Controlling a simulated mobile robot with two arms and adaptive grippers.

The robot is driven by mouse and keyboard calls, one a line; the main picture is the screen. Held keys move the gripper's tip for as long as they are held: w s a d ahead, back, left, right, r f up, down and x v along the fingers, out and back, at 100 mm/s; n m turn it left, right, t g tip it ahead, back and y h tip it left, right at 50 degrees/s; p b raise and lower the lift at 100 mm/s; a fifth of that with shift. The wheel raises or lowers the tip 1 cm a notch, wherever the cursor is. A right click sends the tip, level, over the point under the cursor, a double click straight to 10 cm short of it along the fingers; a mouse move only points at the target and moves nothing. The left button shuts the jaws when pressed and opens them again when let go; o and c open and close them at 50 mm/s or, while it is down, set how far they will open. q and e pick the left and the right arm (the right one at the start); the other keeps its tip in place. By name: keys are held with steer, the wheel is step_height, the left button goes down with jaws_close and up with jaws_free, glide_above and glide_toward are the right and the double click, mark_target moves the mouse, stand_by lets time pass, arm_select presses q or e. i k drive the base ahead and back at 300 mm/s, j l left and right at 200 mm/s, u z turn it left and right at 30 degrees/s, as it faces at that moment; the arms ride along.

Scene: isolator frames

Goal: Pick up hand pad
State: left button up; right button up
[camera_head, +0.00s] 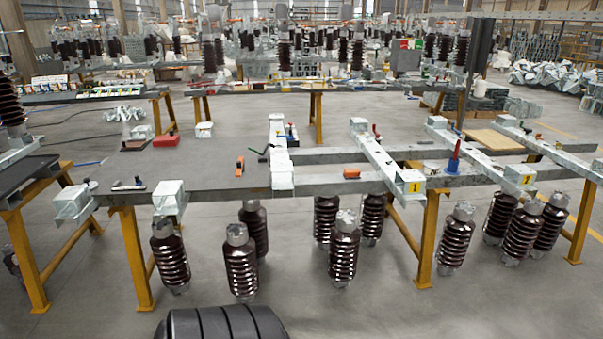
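I cannot tell for sure which thing is the hand pad. Small candidates lie on the grey steel frame table: a flat red block (166,140) at the back left, a thin dark brown plate (134,145) beside it, an upright orange piece (239,167) left of the middle, and a small orange-red piece (351,173) on the front beam. Neither of my grippers is in view.
The steel frame (230,185) stands on yellow legs (428,235). Brown ribbed insulators (241,265) stand upright below its front edge. White blocks (168,196) and cross beams sit on top. A blue and red tool (454,158) stands at right. Open floor (380,300) lies in front.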

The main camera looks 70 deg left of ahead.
mark_target(353, 173)
steer(key=u, duration=1.9)
